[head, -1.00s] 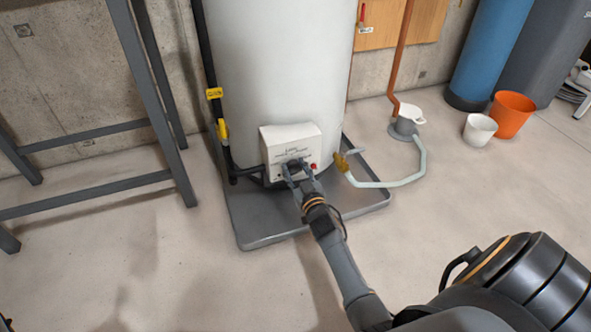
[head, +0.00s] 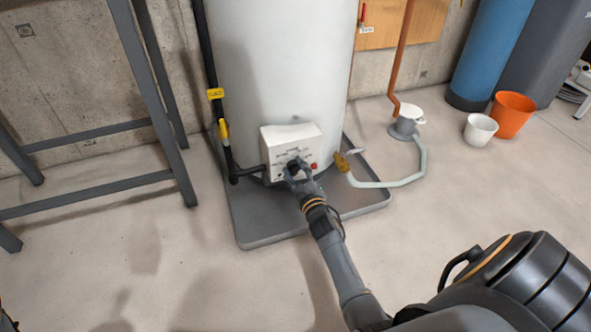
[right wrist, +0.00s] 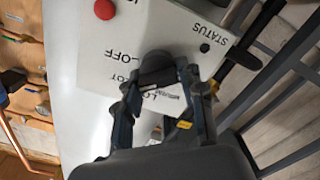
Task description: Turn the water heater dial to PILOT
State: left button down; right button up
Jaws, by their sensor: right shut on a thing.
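The white water heater tank (head: 280,70) carries a white control box (head: 285,138) low on its front. The black dial (head: 293,164) is on the box; it also shows in the right wrist view (right wrist: 157,68). My right gripper (head: 298,173) is shut on the dial, one finger on either side, as the right wrist view (right wrist: 160,88) shows. There the lettering is upside down: "OFF" beside the dial, a partly hidden word ending in "OT", and "LO" between the fingers. I cannot tell which mark the dial points to. My left gripper is not in view.
A red button (right wrist: 104,9) and the word "STATUS" are on the box. The heater stands in a grey drain tray (head: 262,226). A brass valve (head: 342,162) with a pale hose is right of the box. A grey metal frame (head: 150,90) stands left. The front floor is clear.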

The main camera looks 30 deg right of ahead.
aim_at(295, 170)
jog(key=shift+f+n, duration=0.1)
jog(key=shift+n, duration=0.7)
jog(key=o, duration=1.1)
jog(key=shift+o, duration=0.2)
notch_tip(295, 170, up, 10)
jog(key=shift+f, duration=0.15)
jog(key=shift+r, duration=0.2)
